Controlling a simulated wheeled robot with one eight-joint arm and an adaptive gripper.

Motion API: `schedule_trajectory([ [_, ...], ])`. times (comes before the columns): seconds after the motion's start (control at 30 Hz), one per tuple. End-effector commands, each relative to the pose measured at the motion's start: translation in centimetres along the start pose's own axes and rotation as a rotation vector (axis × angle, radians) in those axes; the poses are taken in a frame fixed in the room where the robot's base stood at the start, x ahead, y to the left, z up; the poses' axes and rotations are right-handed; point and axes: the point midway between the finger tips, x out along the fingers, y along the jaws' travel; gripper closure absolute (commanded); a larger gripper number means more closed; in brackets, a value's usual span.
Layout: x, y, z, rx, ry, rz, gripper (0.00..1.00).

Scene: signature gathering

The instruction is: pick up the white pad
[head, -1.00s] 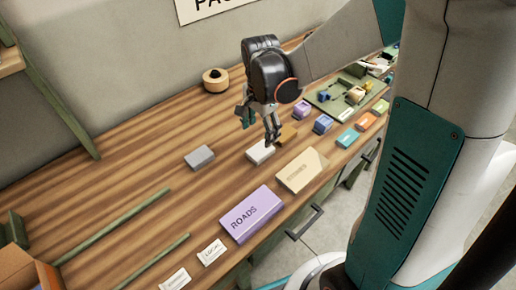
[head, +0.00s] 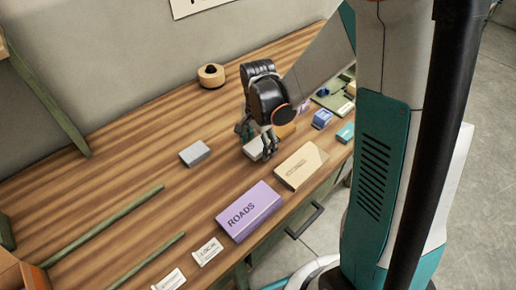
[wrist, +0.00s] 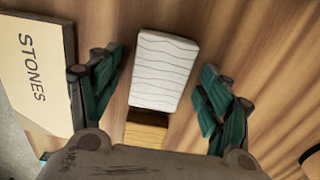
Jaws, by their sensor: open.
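The white pad (head: 252,151) lies on the wooden table, partly hidden by my gripper (head: 256,141). In the wrist view the white pad (wrist: 162,70) shows wavy lines on its top. It sits between the two green fingers of my gripper (wrist: 163,66), which are open and apart from it, with a gap of wood on each side. The pad is not gripped.
A mustard block (wrist: 147,129) sits right beside the pad. A cream STONES box (head: 301,166) and a purple ROADS box (head: 249,211) lie near the front edge. A grey block (head: 195,153) lies to the left. Bare wood (head: 130,160) extends left.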

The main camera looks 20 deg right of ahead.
Motion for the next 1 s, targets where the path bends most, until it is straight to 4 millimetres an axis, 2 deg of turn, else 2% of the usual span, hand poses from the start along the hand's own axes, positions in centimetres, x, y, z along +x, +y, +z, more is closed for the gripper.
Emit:
schedule_trajectory([
  [0.03, -0.1, 0.0, 0.0, 0.000, 0.000, 0.000, 0.28],
  [0.2, -0.1, 0.0, 0.0, 0.000, 0.000, 0.000, 0.67],
  [0.23, -0.1, 0.0, 0.0, 0.000, 0.000, 0.000, 0.69],
  [0.67, -0.4, 0.0, 0.0, 0.000, 0.000, 0.000, 0.69],
  [0.87, -2.4, 0.0, 0.0, 0.000, 0.000, 0.000, 0.69],
  [1.0, -5.0, 0.0, 0.0, 0.000, 0.000, 0.000, 0.69],
])
